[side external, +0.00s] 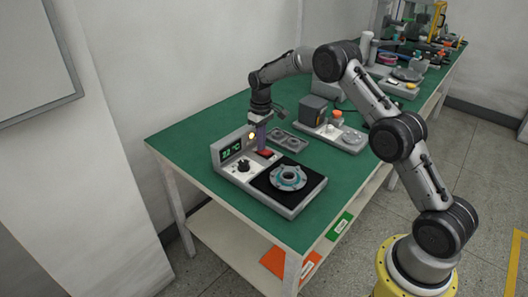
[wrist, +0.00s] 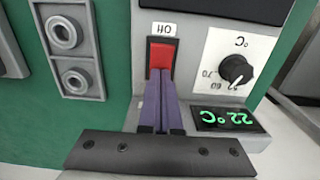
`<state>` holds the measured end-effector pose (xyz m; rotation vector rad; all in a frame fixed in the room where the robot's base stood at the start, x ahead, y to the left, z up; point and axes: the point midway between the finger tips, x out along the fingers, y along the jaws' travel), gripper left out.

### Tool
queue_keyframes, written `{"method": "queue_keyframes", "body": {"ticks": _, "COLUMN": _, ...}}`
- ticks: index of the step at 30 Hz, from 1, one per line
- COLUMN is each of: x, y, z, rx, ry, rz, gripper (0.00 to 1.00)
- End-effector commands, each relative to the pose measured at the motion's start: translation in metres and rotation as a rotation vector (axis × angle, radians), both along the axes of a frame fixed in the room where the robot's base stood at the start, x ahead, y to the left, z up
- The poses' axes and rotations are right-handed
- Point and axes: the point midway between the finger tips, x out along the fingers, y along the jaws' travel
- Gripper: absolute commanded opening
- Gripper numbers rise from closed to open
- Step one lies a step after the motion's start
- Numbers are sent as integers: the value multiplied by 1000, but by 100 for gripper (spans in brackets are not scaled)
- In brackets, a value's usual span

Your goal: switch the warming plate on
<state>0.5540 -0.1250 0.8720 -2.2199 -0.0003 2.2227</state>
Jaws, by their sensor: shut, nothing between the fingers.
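The warming plate (side external: 300,201) stands near the front of the green bench, with a black heating surface and a grey and teal ring-shaped part (side external: 288,178) on it. Its red rocker switch (wrist: 160,58) is below a small white label in the wrist view, and it also shows in the side view (side external: 265,154). The green display (wrist: 226,119) reads 22 °C, upside down in the wrist view. A black knob (wrist: 236,69) sits on a temperature dial. My gripper (wrist: 161,74) is shut and empty, its purple fingertips at the switch's near edge. I cannot tell whether they touch it.
A grey holder (wrist: 75,55) with two round recesses lies beside the plate. A grey tray (side external: 345,137) with a dark box and an orange-topped item stands behind it. An amber light (side external: 251,136) glows at the control panel. More equipment fills the far bench.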

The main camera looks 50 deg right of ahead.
Motion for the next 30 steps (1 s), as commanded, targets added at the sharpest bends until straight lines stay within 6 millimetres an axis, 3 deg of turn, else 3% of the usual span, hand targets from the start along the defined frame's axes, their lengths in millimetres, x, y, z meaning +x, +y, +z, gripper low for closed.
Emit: {"method": "queue_keyframes", "body": {"ticks": 30, "x": 0, "y": 0, "z": 69, "rx": 0, "ry": -2, "rz": 0, "gripper": 0}}
